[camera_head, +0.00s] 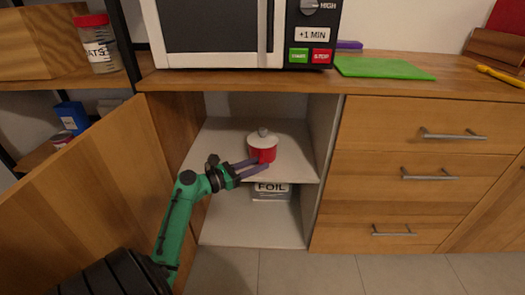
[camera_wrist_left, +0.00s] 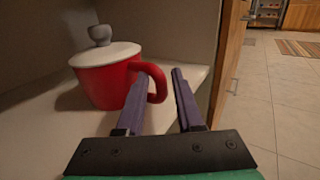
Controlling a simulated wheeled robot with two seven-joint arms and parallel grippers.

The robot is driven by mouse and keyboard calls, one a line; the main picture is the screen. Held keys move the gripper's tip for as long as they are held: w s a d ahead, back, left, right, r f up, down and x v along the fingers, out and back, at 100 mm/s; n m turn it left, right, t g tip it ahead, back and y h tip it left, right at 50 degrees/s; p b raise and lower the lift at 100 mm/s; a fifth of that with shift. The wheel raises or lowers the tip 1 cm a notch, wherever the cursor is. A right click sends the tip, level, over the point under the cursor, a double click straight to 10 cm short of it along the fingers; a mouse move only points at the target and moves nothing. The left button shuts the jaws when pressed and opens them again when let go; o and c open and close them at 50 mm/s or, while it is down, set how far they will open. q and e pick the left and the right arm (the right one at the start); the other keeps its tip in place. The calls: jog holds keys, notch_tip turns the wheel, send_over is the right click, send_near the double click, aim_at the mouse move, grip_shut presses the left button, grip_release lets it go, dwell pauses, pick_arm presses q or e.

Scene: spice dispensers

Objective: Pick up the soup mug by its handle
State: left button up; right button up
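The soup mug (camera_head: 262,152) is red with a white lid and grey knob. It stands upright on the upper shelf of the open cabinet. In the left wrist view the mug (camera_wrist_left: 100,85) is at left, and its red handle (camera_wrist_left: 158,82) points toward the right. My left gripper (camera_head: 260,165) reaches into the cabinet at the mug's front. Its two purple fingers are apart. In the wrist view the handle's outer part shows between the fingers (camera_wrist_left: 160,82), and the left finger hides part of it. Contact cannot be told. My right gripper is out of view.
The open cabinet door (camera_head: 90,190) stands left of my arm, and the cabinet side wall (camera_head: 322,135) is at the right. A box marked FOIL (camera_head: 271,190) sits on the lower shelf. A microwave (camera_head: 215,35) and green board (camera_head: 383,68) are on the counter above.

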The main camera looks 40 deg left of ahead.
pick_arm(q)
jog(key=x, duration=0.1)
jog(key=b+x, duration=0.1)
jog(key=x, duration=0.2)
jog(key=shift+w+d+f, duration=0.1)
jog(key=shift+w+f, duration=0.1)
jog(key=shift+f, duration=0.1)
jog(key=shift+r, duration=0.15)
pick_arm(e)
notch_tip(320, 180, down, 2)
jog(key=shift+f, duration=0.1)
pick_arm(q)
grip_shut()
dwell(0.5)
